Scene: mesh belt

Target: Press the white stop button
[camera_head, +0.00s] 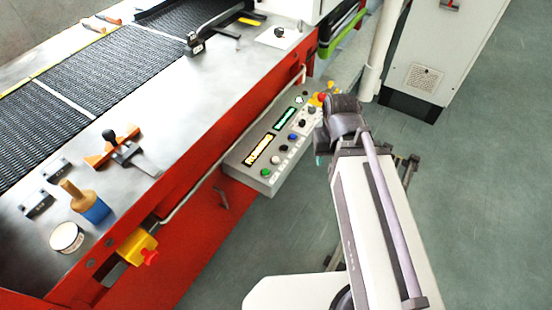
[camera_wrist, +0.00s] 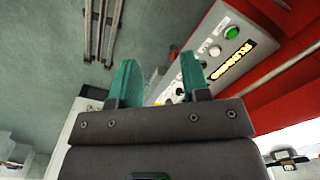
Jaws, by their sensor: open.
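The white button (camera_head: 275,160) is on the grey control panel (camera_head: 242,160), beside the green button (camera_head: 265,173) at the panel's near end. It also shows in the wrist view (camera_wrist: 215,51), just below the green button (camera_wrist: 232,33) and to the right of my fingers. My gripper (camera_wrist: 157,62) has two teal fingers standing apart with nothing between them. In the head view my gripper (camera_head: 320,155) is mostly hidden by my own wrist, to the right of the panel. I see no contact with the white button.
The panel also bears a blue button (camera_head: 292,136), lit displays (camera_head: 261,150) and a red knob (camera_head: 322,97). A pipe rail (camera_head: 190,205) runs along the red machine side. Open floor (camera_head: 480,180) lies to the right.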

